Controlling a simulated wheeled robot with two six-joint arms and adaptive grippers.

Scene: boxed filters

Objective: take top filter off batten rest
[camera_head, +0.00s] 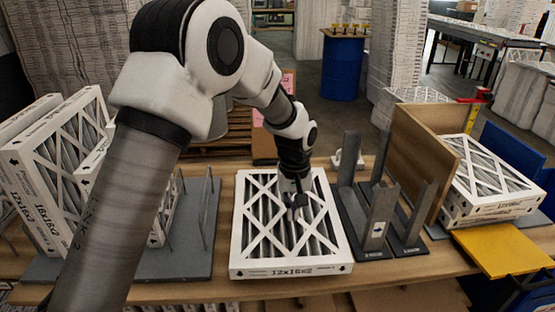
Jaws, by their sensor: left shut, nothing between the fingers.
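A white-framed filter (258,240) with a lattice face lies flat at the middle of the wooden bench, its front edge marked 12x16x2. My left gripper (297,208) is over this filter's face, pointing down, shut with nothing between its fingers. I cannot tell whether its tips touch the lattice. No battens show clearly under this filter, and I cannot tell whether others lie below it. More filters (485,172) lie stacked flat at the right, beside a wooden panel. My right gripper is not in view.
Dark upright dividers (381,215) stand just right of the middle filter. Several filters (60,165) stand upright at the left, partly behind my left arm, near a grey rack (190,262). A brown panel (415,160) and a yellow board (497,250) are at the right.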

